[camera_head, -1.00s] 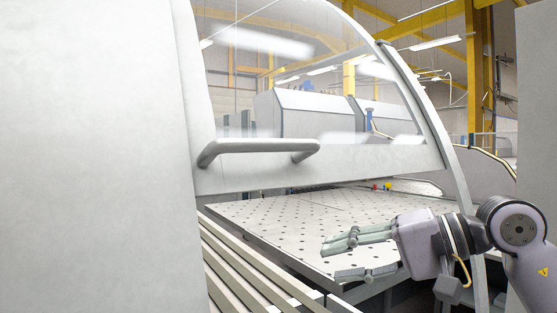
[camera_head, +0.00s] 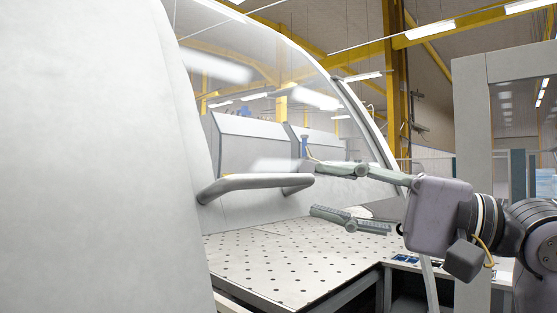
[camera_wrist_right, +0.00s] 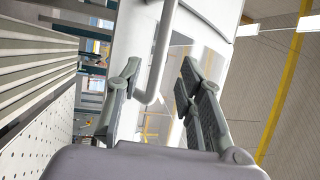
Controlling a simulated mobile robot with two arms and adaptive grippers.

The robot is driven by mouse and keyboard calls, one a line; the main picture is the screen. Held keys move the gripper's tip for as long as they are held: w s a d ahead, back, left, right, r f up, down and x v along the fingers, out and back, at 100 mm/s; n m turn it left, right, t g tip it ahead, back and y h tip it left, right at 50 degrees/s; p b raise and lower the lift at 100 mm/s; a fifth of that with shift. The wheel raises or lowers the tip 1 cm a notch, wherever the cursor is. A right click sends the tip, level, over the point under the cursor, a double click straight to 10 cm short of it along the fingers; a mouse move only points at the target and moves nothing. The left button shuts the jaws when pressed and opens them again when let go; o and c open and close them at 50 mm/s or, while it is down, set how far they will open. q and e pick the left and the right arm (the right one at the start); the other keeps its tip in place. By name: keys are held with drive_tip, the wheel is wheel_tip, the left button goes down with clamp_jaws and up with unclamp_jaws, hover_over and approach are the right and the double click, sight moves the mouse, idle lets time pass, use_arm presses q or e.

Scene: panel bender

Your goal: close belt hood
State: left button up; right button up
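The belt hood (camera_head: 270,202) is a pale curved cover with a clear window, standing raised above the perforated table. A grey bar handle (camera_head: 245,184) runs across its lower front; it also shows in the wrist view (camera_wrist_right: 161,48). My right gripper (camera_head: 317,190) is open, its fingertips just right of the handle's right end. In the wrist view the two fingers (camera_wrist_right: 160,80) lie either side of the handle's end in the picture; I cannot tell whether they touch it. My left gripper is not in view.
A white perforated table (camera_head: 290,265) lies below the hood. A large pale panel (camera_head: 95,160) fills the left side. A grey frame (camera_head: 470,120) stands at the right behind my arm. Slatted bars (camera_wrist_right: 35,75) show at left in the wrist view.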

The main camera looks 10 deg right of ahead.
sight(288, 182)
drive_tip(key=p+x, duration=0.2)
drive_tip(key=x, duration=0.4)
drive_tip(key=shift+w+d+r+p, duration=0.1)
drive_tip(key=shift+w+p, duration=0.05)
drive_tip(key=shift+p, duration=0.15)
drive_tip(key=shift+w+a, duration=0.25)
drive_tip(key=shift+a, duration=0.1)
drive_tip(key=shift+w+a, duration=0.1)
drive_tip(key=shift+a, duration=0.15)
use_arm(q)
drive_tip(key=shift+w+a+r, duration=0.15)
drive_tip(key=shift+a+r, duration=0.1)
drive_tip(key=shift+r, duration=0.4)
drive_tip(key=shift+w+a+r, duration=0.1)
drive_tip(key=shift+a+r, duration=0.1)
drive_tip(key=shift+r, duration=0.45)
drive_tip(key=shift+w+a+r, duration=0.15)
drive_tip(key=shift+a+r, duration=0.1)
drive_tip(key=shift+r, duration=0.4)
use_arm(e)
clamp_jaws()
